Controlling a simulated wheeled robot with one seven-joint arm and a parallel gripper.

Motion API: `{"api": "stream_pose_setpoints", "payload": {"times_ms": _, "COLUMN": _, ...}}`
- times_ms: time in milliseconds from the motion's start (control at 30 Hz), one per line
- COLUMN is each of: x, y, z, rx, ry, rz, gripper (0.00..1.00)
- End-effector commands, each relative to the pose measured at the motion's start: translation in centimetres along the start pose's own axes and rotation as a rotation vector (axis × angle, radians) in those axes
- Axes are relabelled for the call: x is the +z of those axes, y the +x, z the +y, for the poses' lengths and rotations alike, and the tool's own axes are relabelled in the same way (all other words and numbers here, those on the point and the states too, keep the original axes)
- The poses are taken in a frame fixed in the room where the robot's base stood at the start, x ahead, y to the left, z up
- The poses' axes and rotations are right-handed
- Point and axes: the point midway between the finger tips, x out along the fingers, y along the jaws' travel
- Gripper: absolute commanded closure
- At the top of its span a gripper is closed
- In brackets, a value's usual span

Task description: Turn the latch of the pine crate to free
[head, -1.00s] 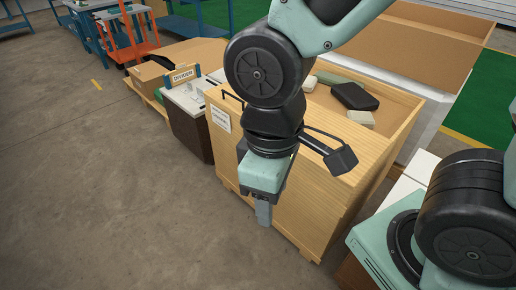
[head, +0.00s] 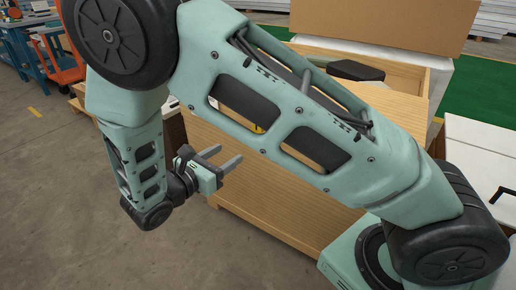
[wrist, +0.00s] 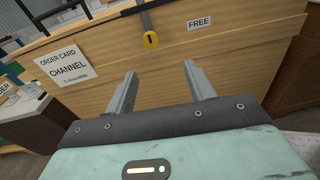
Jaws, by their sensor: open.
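The pine crate (head: 270,222) stands in the middle of the head view, partly hidden behind my arm. Its wooden front face (wrist: 235,65) fills much of the wrist view.
An order card (wrist: 70,63) reading CHANNEL is on the crate face at left. In the head view, an orange cart (head: 68,68) stands far left, and open floor (head: 50,200) lies at left and front.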

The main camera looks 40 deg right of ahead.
Motion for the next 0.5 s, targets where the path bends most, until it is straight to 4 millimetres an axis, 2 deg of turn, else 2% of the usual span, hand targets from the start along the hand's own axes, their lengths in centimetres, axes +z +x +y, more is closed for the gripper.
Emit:
{"api": "stream_pose_setpoints", "payload": {"times_ms": 33, "x": -1.2, "y": 0.1, "z": 0.5, "rx": 0.022, "ry": -0.010, "rz": -0.033, "gripper": 0.46}}
{"api": "stream_pose_setpoints", "payload": {"times_ms": 267, "x": -1.3, "y": 1.1, "z": 1.4, "rx": 0.052, "ry": -0.023, "rz": -0.080, "gripper": 0.46}}
{"api": "stream_pose_setpoints", "payload": {"times_ms": 500, "x": -1.1, "y": 5.5, "z": 1.5, "rx": 0.046, "ry": -0.022, "rz": -0.077, "gripper": 0.46}}
